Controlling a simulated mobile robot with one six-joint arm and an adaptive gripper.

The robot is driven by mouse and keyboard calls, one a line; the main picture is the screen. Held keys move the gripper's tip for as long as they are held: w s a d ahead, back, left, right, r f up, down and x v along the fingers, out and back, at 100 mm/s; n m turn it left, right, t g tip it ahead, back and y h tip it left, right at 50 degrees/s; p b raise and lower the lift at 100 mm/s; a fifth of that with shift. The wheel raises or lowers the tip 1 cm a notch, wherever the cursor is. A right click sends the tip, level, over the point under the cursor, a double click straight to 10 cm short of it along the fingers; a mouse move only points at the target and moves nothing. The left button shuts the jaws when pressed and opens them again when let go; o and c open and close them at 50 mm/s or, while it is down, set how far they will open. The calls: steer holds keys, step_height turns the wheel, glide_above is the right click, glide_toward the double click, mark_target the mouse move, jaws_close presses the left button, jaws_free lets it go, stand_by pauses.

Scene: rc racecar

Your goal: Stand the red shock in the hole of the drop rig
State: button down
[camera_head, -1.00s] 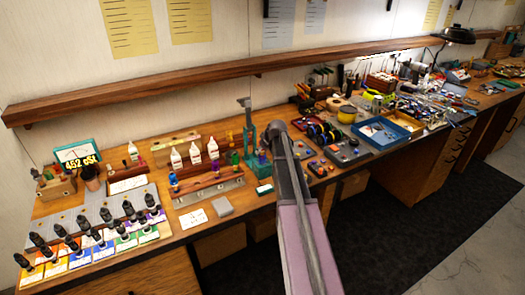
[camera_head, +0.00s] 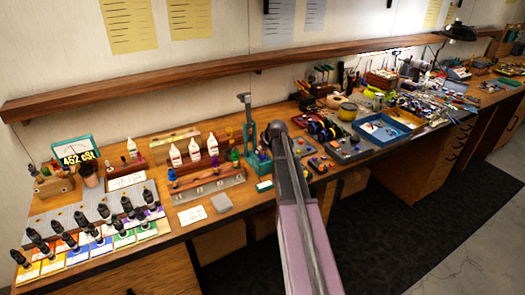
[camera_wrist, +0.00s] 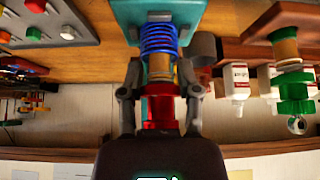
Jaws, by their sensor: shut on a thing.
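In the wrist view my gripper (camera_wrist: 160,100) is shut on the red shock (camera_wrist: 160,113), with one finger on each side of its red part. A tan section shows above the red in the picture, then a blue coil spring (camera_wrist: 160,38). I cannot tell whether the spring belongs to the shock or the rig. The teal drop rig (camera_wrist: 128,12) is close beyond, at the top of the wrist view. The hole is hidden. In the head view the rig (camera_head: 250,140) stands on the bench just left of my arm, which hides the gripper.
A wooden rack (camera_head: 208,181) left of the rig holds shocks, including a green one (camera_wrist: 292,88). White bottles (camera_head: 194,149) stand behind it. A grey tray of parts (camera_head: 348,149) and a blue tray (camera_head: 384,130) lie to the right. A shelf (camera_head: 200,75) runs above.

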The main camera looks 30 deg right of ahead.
steer(key=shift+c, duration=1.2)
jaws_free()
steer(key=shift+f, duration=0.1)
step_height(320, 180, up, 10)
steer(key=p, duration=1)
steer(key=s+a+r+m+g+p, duration=0.1)
steer(key=s+a, duration=0.3)
steer(key=a, duration=0.9)
steer(key=s+a+r+m+p, duration=0.1)
steer(key=s+a, duration=0.4)
steer(key=a, duration=0.7)
steer(key=shift+a+r+m+g+h+p, duration=0.35)
steer(key=shift+m+p, duration=0.25)
steer(key=shift+p, duration=0.55)
steer(key=shift+s, duration=0.15)
